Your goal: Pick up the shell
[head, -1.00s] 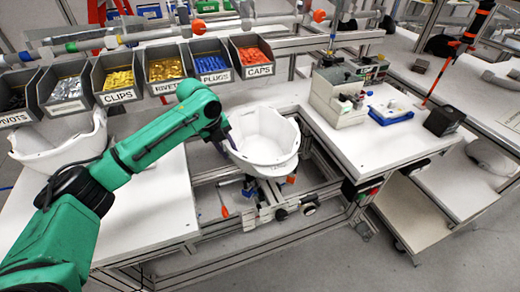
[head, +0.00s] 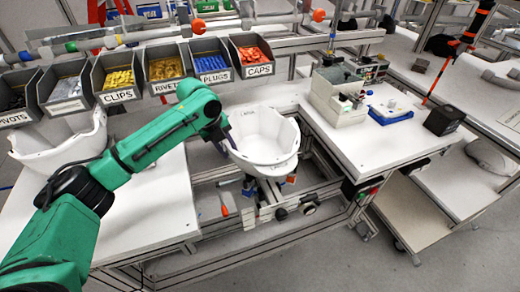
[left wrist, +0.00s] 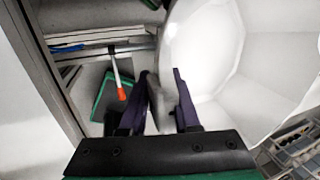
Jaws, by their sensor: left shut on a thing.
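A white helmet shell (head: 262,137) sits open side up at the middle of the head view, above the gap in the bench. My left gripper (head: 224,146), on the green arm, is at the shell's left edge. In the left wrist view the dark fingers of my left gripper (left wrist: 166,98) are shut on the rim of the shell (left wrist: 225,60), one finger on each side of the wall. Another white shell (head: 60,143) lies on the left bench, partly behind my arm. My right gripper is not in view.
Bins of clips, rivets, plugs and caps (head: 251,58) line the back. A grey-white machine (head: 338,98) and a blue tray (head: 391,114) stand on the right bench (head: 385,145). Metal framing and an orange-handled tool (head: 224,210) lie below the shell.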

